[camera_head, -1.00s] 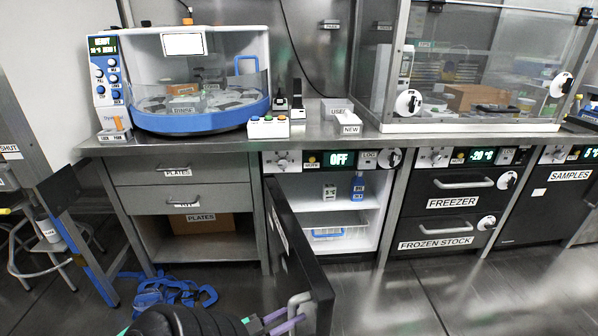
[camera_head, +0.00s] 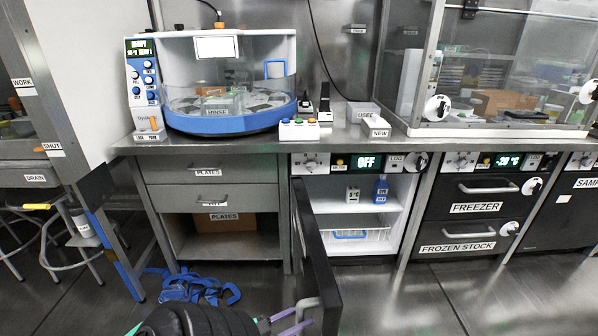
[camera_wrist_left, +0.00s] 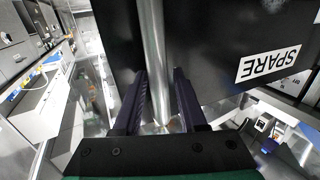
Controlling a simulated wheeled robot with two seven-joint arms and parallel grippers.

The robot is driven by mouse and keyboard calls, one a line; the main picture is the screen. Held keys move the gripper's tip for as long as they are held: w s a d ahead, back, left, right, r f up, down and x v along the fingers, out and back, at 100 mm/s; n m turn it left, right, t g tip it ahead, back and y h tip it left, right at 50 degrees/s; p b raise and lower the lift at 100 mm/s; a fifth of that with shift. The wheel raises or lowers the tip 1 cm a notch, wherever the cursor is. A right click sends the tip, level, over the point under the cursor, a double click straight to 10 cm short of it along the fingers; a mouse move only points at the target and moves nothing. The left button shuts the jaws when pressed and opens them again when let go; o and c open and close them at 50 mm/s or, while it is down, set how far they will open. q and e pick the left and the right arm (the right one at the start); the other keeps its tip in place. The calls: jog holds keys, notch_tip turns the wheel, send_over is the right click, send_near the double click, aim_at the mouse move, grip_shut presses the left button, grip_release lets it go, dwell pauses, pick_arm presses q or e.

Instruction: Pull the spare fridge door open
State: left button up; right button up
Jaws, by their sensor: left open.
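The spare fridge door (camera_head: 318,262) is black and stands swung well out from its left-hand hinge, showing edge-on in the head view. The fridge's lit white interior (camera_head: 342,208) is exposed. The door's grey bar handle (camera_head: 306,308) is near the bottom of the head view. My left gripper (camera_head: 288,322) is at the handle, partly cut off by the frame's lower edge. In the left wrist view, its open fingers (camera_wrist_left: 160,100) lie on either side of the handle bar (camera_wrist_left: 153,50), beside the door's SPARE label (camera_wrist_left: 268,63). My right gripper is out of view.
Blue straps (camera_head: 195,288) lie on the floor left of the door. A drawer cabinet (camera_head: 212,185) stands left, the freezer (camera_head: 478,208) right.

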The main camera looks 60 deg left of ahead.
pick_arm(q)
jog(key=shift+o, duration=0.3)
jog(key=s+a, duration=0.1)
jog(key=s, duration=1.3)
jog(key=shift+s, duration=0.25)
